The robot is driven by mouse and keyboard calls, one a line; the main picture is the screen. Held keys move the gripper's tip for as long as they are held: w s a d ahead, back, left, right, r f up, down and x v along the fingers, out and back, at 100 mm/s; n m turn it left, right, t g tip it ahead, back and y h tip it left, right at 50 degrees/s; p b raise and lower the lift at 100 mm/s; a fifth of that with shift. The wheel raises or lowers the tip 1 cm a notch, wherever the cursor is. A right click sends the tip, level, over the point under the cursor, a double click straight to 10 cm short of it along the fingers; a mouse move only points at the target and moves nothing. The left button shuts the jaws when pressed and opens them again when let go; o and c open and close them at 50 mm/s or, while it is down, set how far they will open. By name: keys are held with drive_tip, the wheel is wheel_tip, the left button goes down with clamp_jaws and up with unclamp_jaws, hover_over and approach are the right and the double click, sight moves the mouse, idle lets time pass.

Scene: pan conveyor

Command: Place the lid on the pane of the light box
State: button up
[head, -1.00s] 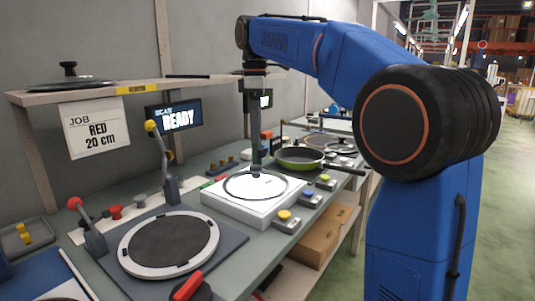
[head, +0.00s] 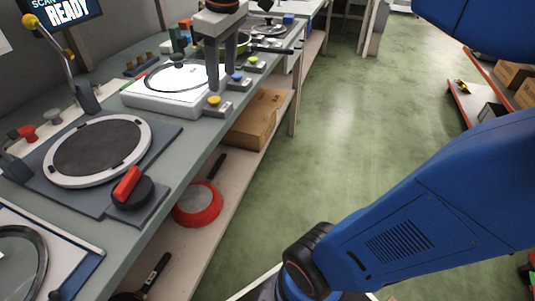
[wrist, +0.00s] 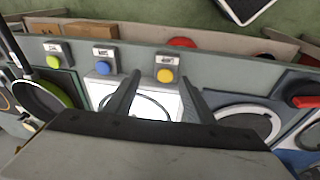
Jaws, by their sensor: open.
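The lid (head: 176,76), a clear disc with a dark rim and a dark knob, lies on the pane of the white light box (head: 150,102). It looks flat. In the wrist view, part of the lid's rim (wrist: 150,97) shows over the bright pane of the light box (wrist: 97,91), between my fingers; my gripper body hides the rest. My gripper (head: 221,84) is open and empty, pointing down by the right front side of the light box. In the wrist view my gripper (wrist: 159,76) has its fingers spread, with nothing between them.
Yellow (head: 214,101), blue (head: 237,77) and green (head: 253,60) buttons line the bench's front edge near my fingers. A round plate (head: 100,148) with a red-handled knob (head: 128,186) stands nearer. A red pan (head: 197,204) lies on the lower shelf. The floor aisle is clear.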

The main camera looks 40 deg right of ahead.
drive_tip(key=s+d+f+m+t, duration=0.2)
drive_tip(key=s+f+m, duration=0.4)
drive_tip(key=s+f, duration=0.9)
wheel_tip(320, 180, down, 3)
